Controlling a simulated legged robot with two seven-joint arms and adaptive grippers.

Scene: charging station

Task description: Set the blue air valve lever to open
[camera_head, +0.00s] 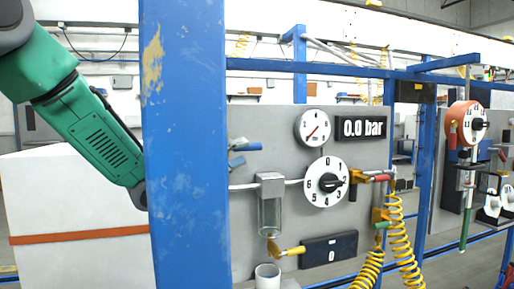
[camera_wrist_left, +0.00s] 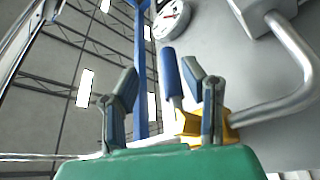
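The blue air valve lever (camera_wrist_left: 170,70) is between the two fingers of my left gripper (camera_wrist_left: 165,90) in the left wrist view, closer to the right-hand finger. The fingers are spread, with a gap on the left. The lever's yellow valve body (camera_wrist_left: 190,126) and a grey pipe sit beside the right finger; contact cannot be told. In the head view the blue lever (camera_head: 248,147) points right, just past the blue post. My green left arm passes behind this post, which hides most of the gripper; a fingertip (camera_head: 236,162) seems to show below the lever. My right gripper is out of view.
The blue post (camera_head: 188,150) stands in front of my left arm. The grey panel carries a small gauge (camera_head: 313,128), a numbered dial (camera_head: 326,182), a 0.0 bar display (camera_head: 361,128), a yellow-handled valve (camera_head: 292,251), a red-handled valve (camera_head: 380,178) and coiled yellow hoses (camera_head: 400,245).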

